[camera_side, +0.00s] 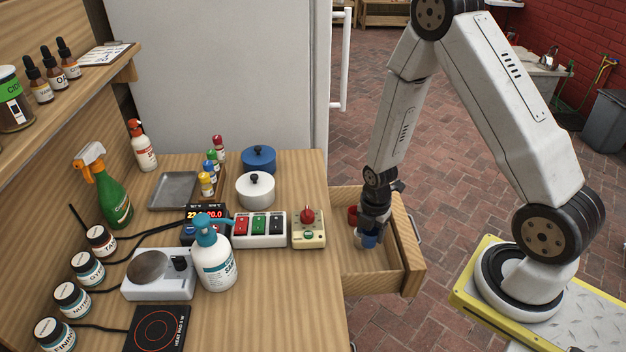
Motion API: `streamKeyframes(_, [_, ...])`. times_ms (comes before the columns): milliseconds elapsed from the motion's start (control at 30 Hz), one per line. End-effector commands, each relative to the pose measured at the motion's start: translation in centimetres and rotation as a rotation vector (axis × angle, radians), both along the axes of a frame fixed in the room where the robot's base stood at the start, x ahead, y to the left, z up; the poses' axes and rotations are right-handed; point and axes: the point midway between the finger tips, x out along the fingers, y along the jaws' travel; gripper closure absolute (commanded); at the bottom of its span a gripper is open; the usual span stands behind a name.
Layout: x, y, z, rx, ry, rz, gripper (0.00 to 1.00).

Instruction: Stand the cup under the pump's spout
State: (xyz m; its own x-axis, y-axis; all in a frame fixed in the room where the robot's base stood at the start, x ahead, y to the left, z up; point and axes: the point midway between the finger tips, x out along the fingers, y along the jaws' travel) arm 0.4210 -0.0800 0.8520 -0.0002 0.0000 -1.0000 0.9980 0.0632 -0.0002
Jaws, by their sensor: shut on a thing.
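The white pump bottle (217,268) with a teal pump head stands upright on the wooden worktop, and its teal spout (222,220) points to the right. My gripper (372,222) reaches down into an open drawer (408,262) at the right side of the worktop. It is shut on a small blue cup (368,240), which is partly hidden by the fingers. A red cup (353,215) is just behind and left of it in the drawer, also partly covered. Whether the blue cup touches the drawer floor is hard to tell.
Right of the pump bottle are a switch box (259,230) and a red-button box (309,232). A hot plate (150,270) stands left of the bottle. Two lidded pots, white (255,190) and blue (259,160), stand farther back. The worktop's front right area is clear.

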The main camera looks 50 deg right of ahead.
Motion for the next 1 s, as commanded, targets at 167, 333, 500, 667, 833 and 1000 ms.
streamKeyframes(167, [0.2,0.5,0.6,-0.001,-0.002,0.002,0.88])
streamKeyframes(333, [0.6,2.0,2.1,-0.001,-0.004,0.0,0.88])
streamKeyframes(500, [0.9,4.5,4.6,-0.001,-0.006,-0.005,0.88])
streamKeyframes(667, [0.7,7.3,7.3,-0.001,-0.006,-0.012,0.88])
streamKeyframes(833, [0.0,10.2,10.0,0.0,-0.006,-0.019,0.88])
streamKeyframes(1000, [-1.3,12.9,12.7,0.001,-0.006,-0.027,0.88])
